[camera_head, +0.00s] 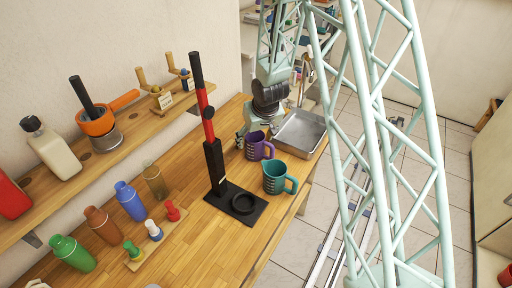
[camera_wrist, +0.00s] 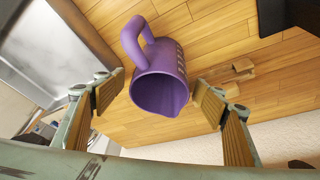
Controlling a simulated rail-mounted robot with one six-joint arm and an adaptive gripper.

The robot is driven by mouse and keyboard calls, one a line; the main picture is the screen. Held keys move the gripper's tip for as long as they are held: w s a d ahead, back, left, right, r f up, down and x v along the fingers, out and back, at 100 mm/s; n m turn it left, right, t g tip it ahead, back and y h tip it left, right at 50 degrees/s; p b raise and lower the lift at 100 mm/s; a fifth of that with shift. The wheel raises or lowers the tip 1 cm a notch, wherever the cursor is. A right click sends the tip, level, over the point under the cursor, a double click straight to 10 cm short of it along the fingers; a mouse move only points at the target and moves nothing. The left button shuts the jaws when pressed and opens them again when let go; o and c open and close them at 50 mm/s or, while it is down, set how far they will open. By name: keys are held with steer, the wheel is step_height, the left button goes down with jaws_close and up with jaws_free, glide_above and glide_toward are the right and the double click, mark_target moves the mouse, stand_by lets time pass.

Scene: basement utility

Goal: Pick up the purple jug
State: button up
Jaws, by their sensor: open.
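The purple jug (camera_head: 268,150) stands on the wooden worktop, beside a teal jug (camera_head: 285,185). In the wrist view the purple jug (camera_wrist: 160,90) lies between my two fingers, with its mouth toward the camera and its handle pointing up and left. My gripper (camera_wrist: 160,98) is open, with a wood-coloured pad on each side of the jug. I cannot tell whether either pad touches. In the head view my wrist is just behind the jug, and the fingers are mostly hidden.
A metal tray (camera_head: 300,134) is right behind the jugs; its edge also fills the wrist view's upper left. A black stand (camera_head: 226,203) with a red and black upright is left of the teal jug. Several bottles and a wall shelf (camera_head: 105,155) line the left.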

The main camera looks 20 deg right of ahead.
steer(key=shift+x, duration=0.8)
steer(key=shift+c, duration=0.7)
steer(key=c, duration=0.9)
